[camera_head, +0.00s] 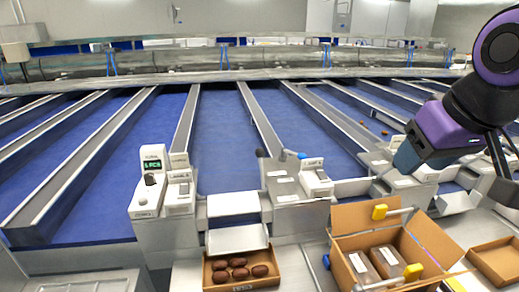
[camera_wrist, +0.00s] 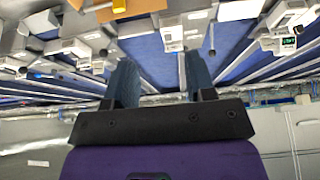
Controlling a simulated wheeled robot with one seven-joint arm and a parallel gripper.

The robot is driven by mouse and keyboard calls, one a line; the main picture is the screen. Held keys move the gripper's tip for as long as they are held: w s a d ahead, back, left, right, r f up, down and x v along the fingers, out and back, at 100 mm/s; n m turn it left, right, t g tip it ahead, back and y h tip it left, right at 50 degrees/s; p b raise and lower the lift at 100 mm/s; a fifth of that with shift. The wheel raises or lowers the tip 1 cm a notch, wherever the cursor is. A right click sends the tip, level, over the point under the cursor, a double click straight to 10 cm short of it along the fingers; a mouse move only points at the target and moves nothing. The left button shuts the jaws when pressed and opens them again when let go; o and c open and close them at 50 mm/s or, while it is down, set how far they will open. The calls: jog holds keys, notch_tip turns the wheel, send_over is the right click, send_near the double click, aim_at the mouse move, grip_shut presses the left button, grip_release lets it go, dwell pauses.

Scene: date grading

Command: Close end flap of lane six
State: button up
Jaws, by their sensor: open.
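Several blue lanes (camera_head: 228,130) run away from me between metal dividers in the head view. Lane numbers are not readable, so I cannot tell which is lane six. A white plate (camera_head: 233,204) and a sloping white plate (camera_head: 238,238) stand at the near end of the middle lane. Another pale plate (camera_head: 455,202) shows at a lane end on the right. My gripper (camera_head: 408,158) is above the lane ends at the right, with its purple wrist behind it. In the wrist view its two blue-grey fingers (camera_wrist: 160,78) are apart, with nothing visible between them.
A tray of dark dates (camera_head: 238,283) sits in front of the middle lane. An open carton (camera_head: 352,219) with yellow clips (camera_head: 380,211) holds packages at the front right. A control unit with a green display (camera_head: 151,180) stands left. Loose dates (camera_head: 385,133) lie on a right lane.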

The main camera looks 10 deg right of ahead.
jog(key=shift+o, duration=0.9)
jog(key=w+a+r+g, duration=0.15)
jog(key=w+r, duration=0.25)
jog(key=w, duration=0.7)
jog(key=n+g+y, duration=0.1)
jog(key=n+g, duration=0.2)
jog(key=g, duration=0.1)
send_over(260, 153)
jog(key=w+d, duration=0.2)
notch_tip(260, 153, down, 13)
jog(key=shift+a+f, duration=0.25)
jog(key=shift+a, duration=0.05)
jog(key=f, duration=0.6)
jog(key=a+f, duration=0.1)
jog(key=f, duration=0.3)
jog(key=shift+s+f, duration=0.1)
jog(key=shift+s, duration=0.15)
